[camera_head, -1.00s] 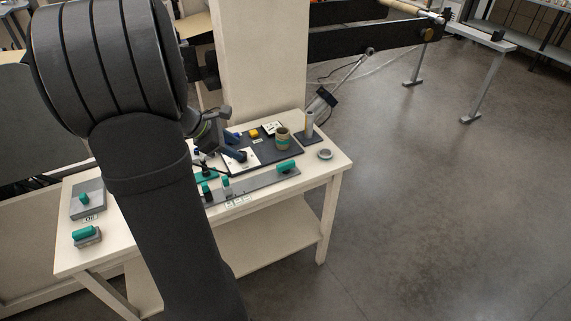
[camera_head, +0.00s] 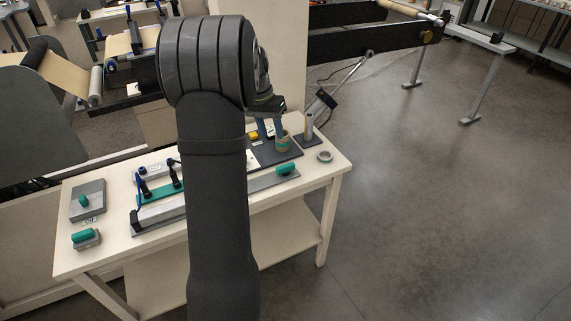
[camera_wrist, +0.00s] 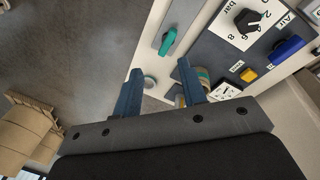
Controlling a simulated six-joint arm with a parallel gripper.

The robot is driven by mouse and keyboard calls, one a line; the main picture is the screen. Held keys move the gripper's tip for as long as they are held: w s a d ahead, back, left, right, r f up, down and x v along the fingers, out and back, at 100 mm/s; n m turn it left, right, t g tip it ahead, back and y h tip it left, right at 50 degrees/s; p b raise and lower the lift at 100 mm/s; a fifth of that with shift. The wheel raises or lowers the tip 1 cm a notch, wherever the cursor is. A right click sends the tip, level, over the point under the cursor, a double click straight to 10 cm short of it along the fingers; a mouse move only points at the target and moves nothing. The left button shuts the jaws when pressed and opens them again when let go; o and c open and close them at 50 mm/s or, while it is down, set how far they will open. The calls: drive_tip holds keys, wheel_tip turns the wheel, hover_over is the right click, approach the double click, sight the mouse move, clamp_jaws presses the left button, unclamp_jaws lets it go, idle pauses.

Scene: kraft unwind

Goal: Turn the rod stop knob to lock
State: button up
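I cannot read which knob is the rod stop. A teal knob (camera_head: 286,169) sits on the right end of the grey rail (camera_head: 264,183); it also shows in the wrist view (camera_wrist: 167,41), ahead of my fingers. Another teal knob (camera_head: 83,201) is on a grey plate at the table's left, and a teal handle (camera_head: 83,236) is on a small block in front of it. My gripper (camera_wrist: 159,68) is open and empty, its two blue fingers well apart above the table. In the head view my gripper (camera_head: 269,136) is beside the striped cylinder (camera_head: 283,144). My arm hides the table's middle.
A dark panel carries a black dial knob (camera_wrist: 247,20), a blue handle (camera_wrist: 288,48) and a yellow button (camera_wrist: 248,75). A grey ring (camera_head: 325,156) lies at the table's right edge. An upright post (camera_head: 309,125) stands behind it. Open floor lies to the right.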

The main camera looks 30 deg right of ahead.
sight(286, 166)
drive_tip(key=w+d+m+t+y, duration=0.1)
drive_tip(key=d+m+y, duration=0.1)
drive_tip(key=d+m, duration=0.45)
drive_tip(key=shift+m, duration=0.75)
drive_tip(key=f, duration=1.1)
drive_tip(key=a+f, duration=0.1)
drive_tip(key=f, duration=0.4)
drive_tip(key=shift+f, duration=0.35)
clamp_jaws()
